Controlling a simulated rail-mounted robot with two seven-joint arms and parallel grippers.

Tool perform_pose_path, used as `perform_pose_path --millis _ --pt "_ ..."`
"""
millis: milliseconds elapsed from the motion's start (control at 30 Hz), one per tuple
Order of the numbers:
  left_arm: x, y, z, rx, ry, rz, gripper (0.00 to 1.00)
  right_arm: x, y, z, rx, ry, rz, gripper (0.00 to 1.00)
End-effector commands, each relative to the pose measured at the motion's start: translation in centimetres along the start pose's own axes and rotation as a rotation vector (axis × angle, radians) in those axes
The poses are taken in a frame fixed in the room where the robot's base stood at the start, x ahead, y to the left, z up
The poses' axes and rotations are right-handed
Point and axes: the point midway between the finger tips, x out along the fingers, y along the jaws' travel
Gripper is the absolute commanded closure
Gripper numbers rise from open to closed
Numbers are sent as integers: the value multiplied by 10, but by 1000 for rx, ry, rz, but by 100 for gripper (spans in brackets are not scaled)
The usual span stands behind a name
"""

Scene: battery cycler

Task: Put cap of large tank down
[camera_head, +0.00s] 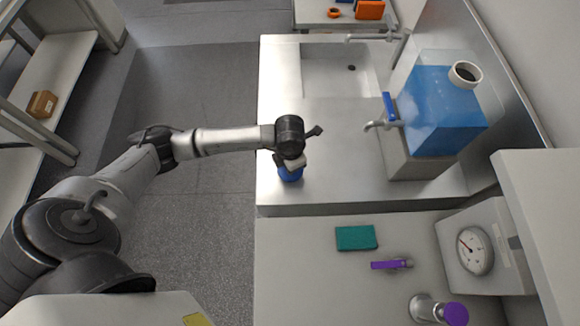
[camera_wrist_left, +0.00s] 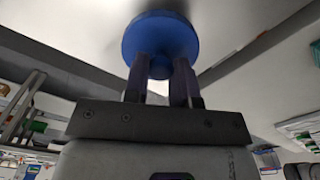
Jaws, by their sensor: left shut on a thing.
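The blue cap (camera_wrist_left: 160,36) is a round disc with a small knob. My left gripper (camera_wrist_left: 162,72) is shut on the knob, one finger on each side. In the head view the cap (camera_head: 290,175) shows below my left wrist at the left edge of the steel counter. I cannot tell whether it touches the counter. The large tank (camera_head: 437,112) is a clear box with blue liquid, at the right of the counter. Its white-rimmed opening (camera_head: 466,74) is uncovered. My left gripper's fingers are mostly hidden in the head view. My right gripper is not in view.
The steel counter (camera_head: 330,150) is bare between the cap and the tank's tap (camera_head: 380,125). A sink (camera_head: 335,70) lies behind. On the nearer white bench are a green pad (camera_head: 356,238), a purple-handled item (camera_head: 390,265) and a dial gauge (camera_head: 475,250).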

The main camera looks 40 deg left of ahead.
Motion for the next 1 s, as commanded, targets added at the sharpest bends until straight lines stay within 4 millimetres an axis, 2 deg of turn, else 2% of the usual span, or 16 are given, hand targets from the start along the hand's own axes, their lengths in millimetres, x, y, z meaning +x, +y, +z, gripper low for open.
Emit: perform_pose_path --millis 167,400,800,833,1000 --pt "11 0 0 0 1 -2 100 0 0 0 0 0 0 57" --pt "39 0 0 1 1 -1 100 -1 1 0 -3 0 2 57" --pt "44 0 0 1 -1 0 100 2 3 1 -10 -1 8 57" --pt "43 0 0 1 -1 0 74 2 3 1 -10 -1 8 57" --pt "43 0 0 1 0 0 57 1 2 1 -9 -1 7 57"
